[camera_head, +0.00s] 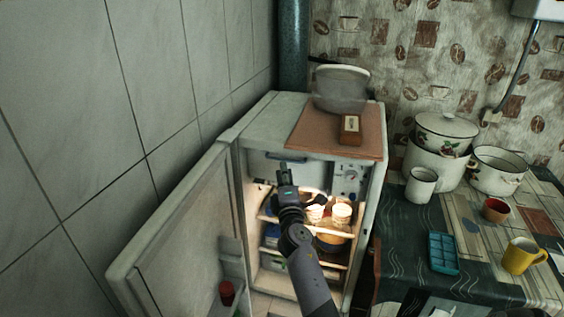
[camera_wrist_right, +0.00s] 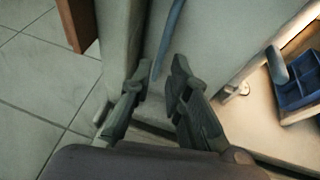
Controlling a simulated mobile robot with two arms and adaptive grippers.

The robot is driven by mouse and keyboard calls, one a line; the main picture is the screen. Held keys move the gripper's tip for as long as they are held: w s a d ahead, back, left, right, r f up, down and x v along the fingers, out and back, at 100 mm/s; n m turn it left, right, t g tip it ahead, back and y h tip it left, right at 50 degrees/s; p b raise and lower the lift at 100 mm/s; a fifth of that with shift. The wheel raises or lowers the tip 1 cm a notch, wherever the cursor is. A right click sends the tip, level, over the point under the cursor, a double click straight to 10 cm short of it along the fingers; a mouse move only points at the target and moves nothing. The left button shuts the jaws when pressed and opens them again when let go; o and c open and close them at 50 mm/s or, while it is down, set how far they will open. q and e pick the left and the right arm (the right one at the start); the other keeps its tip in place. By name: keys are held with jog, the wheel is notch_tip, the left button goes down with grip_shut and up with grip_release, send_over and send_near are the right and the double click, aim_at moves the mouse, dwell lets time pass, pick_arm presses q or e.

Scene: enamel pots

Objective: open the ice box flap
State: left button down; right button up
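The ice box flap (camera_head: 318,171) is a pale panel at the top inside the open fridge (camera_head: 368,205). It looks shut. Its dark handle (camera_head: 287,157) runs along the upper part. My right gripper (camera_head: 284,168) is in front of the flap, just by the handle. In the right wrist view, a blue-grey curved bar (camera_wrist_right: 168,38), apparently the handle, reaches down between the two fingertips of my right gripper (camera_wrist_right: 160,70). The fingers are apart, and I cannot tell if they touch the bar. My forearm hides part of the shelves. My left gripper is not in view.
The fridge door (camera_head: 185,235) stands open to the left near the tiled wall. Food jars (camera_head: 341,213) stand on the shelf below the flap. The table (camera_head: 400,260) with enamel pots is right.

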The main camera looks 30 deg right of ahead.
jog(key=shift+x, duration=2.3)
grip_shut()
jog(key=shift+a, duration=0.1)
